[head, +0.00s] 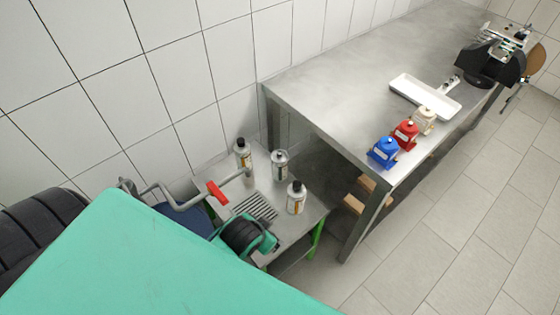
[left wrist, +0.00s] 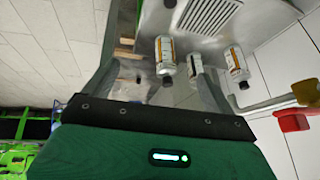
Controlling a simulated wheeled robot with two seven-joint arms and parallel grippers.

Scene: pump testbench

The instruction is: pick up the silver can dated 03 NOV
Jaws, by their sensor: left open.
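Three silver cans with dark caps stand on a low metal table (head: 312,208). In the head view they are a left can (head: 243,152), a middle can (head: 280,165) and a front right can (head: 296,200). In the left wrist view the can on the left (left wrist: 165,55) and the can on the right (left wrist: 237,62) show orange and white labels; a third (left wrist: 194,66) stands between them. The dates are too small to read. My left gripper (left wrist: 155,60) is open, its fingers spread, with no can held. My right gripper is not in view.
A pipe with a red lever (head: 216,193) runs beside the left can. A grate (head: 255,207) is set into the low table. A taller steel bench (head: 330,92) stands to the right with blue (head: 384,152), red (head: 405,135) and cream (head: 424,120) items and a white tray (head: 425,96).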

